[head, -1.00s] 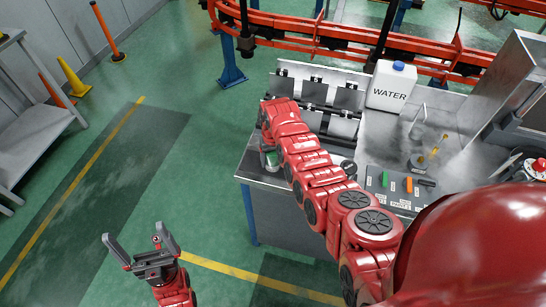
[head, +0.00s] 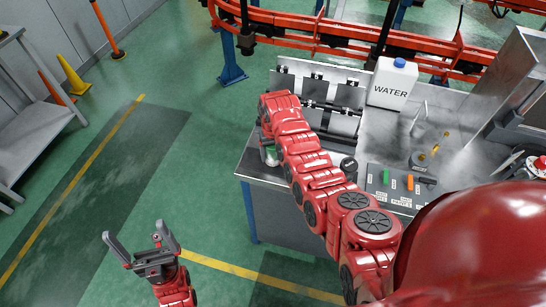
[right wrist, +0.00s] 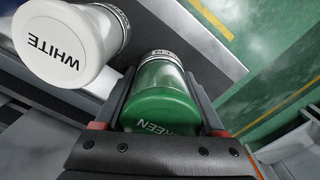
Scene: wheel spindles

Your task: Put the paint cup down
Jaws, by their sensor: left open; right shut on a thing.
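The green paint cup (right wrist: 160,98), lettered GREEN, sits between the fingers of my right gripper (right wrist: 163,75) in the right wrist view. The gripper is shut on it. In the head view the green cup (head: 270,157) shows partly at the left end of the metal bench (head: 262,179), with my right arm covering much around it. Whether its base touches the bench cannot be told. A white cup (right wrist: 62,42), lettered WHITE, stands just left of the green cup in the right wrist view. My left gripper (head: 140,241) is open and empty, over the green floor.
A white water jug (head: 392,88) stands at the back of the bench. A panel with coloured markers (head: 398,188) lies to the right of my arm. A rack of dark plates (head: 318,95) is behind my arm. The bench's left edge is close to the green cup.

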